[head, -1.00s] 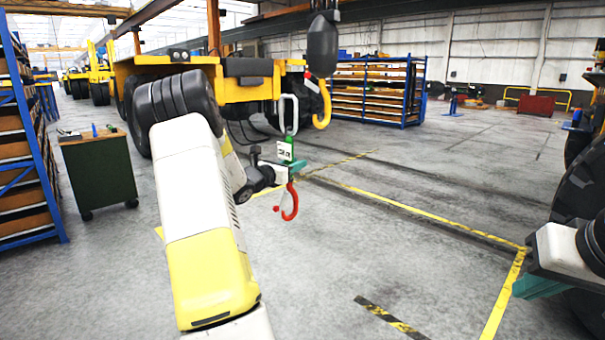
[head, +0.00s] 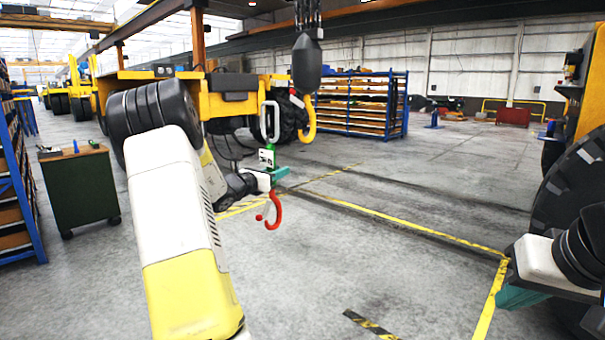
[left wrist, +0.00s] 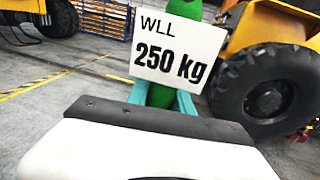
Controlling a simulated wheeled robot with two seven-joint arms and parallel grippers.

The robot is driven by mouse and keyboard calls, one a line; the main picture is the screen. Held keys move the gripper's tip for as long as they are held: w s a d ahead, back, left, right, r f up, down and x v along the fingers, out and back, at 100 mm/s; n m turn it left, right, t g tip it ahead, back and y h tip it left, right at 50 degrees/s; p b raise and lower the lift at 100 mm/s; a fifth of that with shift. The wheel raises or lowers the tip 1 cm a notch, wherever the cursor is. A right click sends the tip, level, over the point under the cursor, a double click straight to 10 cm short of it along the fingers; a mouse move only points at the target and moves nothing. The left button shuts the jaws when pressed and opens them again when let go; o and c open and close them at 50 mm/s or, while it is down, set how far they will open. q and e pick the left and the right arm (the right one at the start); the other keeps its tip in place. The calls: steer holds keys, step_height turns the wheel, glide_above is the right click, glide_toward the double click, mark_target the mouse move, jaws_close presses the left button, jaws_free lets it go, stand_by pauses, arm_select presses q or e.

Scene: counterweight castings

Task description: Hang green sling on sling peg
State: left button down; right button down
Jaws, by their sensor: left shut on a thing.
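The green sling (head: 267,158) hangs upright in my left gripper (head: 280,174), whose teal fingers are shut on it. A pale oblong link (head: 270,121) tops the sling, and a red hook (head: 273,212) hangs below the fingers. In the left wrist view the sling's green body (left wrist: 161,94) stands between the teal fingers, partly behind a white tag (left wrist: 178,45) reading "WLL 250 kg". My right gripper (head: 515,297) is at the right edge, its teal fingers partly seen; their opening is unclear. I cannot make out a sling peg in either view.
A yellow crane hook (head: 308,122) hangs below a dark block (head: 306,65), just right of the sling's link in the picture. A yellow machine (head: 232,103) is behind. A green cart (head: 80,187) stands left, a blue rack (head: 362,105) farther back. A large tyre (head: 575,190) is at right. The middle floor is clear.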

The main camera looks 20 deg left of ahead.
arm_select(q)
steer(key=shift+a+r+v, duration=0.1)
steer(key=shift+r+v, duration=0.05)
steer(key=shift+v, duration=0.7)
steer(key=shift+a+r+v, duration=0.15)
steer(key=shift+r+v, duration=0.05)
steer(key=shift+v, duration=0.65)
steer(key=a+v, duration=0.1)
steer(key=v, duration=0.8)
steer(key=shift+a, duration=0.2)
steer(key=shift+s+f, duration=0.1)
steer(key=shift+f, duration=0.1)
